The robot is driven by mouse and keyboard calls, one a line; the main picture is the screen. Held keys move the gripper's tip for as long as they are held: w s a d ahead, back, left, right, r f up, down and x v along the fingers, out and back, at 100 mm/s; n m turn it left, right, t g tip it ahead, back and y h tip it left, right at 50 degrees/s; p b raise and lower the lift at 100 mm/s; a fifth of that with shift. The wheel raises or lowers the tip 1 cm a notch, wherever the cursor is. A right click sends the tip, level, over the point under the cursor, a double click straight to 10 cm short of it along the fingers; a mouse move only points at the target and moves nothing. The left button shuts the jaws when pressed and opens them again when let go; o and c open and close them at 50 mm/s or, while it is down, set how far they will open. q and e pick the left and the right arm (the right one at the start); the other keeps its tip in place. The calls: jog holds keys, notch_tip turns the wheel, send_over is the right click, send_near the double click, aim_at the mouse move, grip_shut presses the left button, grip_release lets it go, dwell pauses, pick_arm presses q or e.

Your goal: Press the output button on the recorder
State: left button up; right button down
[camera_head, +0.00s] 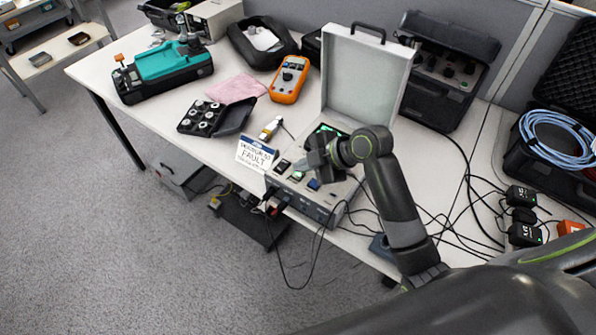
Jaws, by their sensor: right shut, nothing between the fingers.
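The recorder (318,207) is a grey case on the table, in the middle of the head view. Its lid (362,75) stands open at the back. A lit green screen (330,129) shows partly behind my right gripper. Along the front of its panel are a dark switch (283,166), a pale-topped control (297,177) and a blue control (313,184). I cannot read which one is the output button. My right gripper (309,160) is shut and empty over the panel, close to these controls. I cannot tell whether it touches anything. My left gripper is out of view.
A fault sign (256,154) stands at the recorder's left. An orange meter (290,79), a pink cloth (236,88) and a black case of round parts (203,118) lie further left. Cables and black adapters (523,235) lie at right. An open black case (440,85) stands behind.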

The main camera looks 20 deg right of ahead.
notch_tip(320, 180, up, 6)
jog(key=p, duration=0.5)
dwell(0.5)
jog(key=shift+s+f, duration=0.1)
